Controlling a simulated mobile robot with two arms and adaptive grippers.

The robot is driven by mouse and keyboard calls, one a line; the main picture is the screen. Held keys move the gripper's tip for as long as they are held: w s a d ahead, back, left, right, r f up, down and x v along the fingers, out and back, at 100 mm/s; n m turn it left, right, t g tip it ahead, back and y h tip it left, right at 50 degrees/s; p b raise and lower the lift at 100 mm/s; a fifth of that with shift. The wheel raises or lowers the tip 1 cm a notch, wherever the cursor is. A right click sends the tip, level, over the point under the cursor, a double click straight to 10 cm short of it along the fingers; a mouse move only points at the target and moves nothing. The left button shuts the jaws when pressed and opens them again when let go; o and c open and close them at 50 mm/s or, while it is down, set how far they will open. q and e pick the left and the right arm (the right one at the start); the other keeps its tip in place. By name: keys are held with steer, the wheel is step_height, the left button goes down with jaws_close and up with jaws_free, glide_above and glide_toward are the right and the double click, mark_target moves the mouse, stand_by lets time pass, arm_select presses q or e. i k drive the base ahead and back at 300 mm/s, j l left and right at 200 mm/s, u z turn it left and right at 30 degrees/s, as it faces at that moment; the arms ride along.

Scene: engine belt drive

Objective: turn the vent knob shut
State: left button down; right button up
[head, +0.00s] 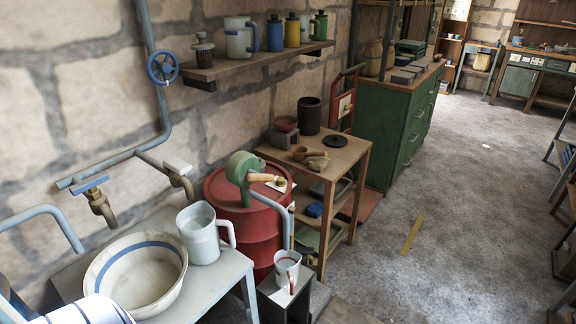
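A red drum (240,220) stands against the stone wall, with a green hand pump (241,167) on its top. The pump has a wooden handle (266,178) and a grey spout pipe (270,201). A small knob-like piece (281,181) shows beside a pale tag on the drum top. It may be the vent knob, but it is too small to tell, and I cannot tell whether it is open or shut. Neither of my grippers is in view.
A grey table (225,262) at front left holds a basin (136,274) and a white jug (201,234). A measuring cup (287,268) stands under the spout. A wooden side table (345,158) is right of the drum. The floor (455,240) at right is open.

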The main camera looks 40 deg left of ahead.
mark_target(280, 182)
steer(key=i+u, duration=0.25)
steer(key=u, duration=0.15)
steer(key=i+l+u, duration=0.2)
steer(key=u, duration=0.2)
steer(key=i+l+u, duration=0.25)
steer(key=u, duration=0.15)
steer(key=i+l+u, duration=0.25)
steer(key=u, duration=0.15)
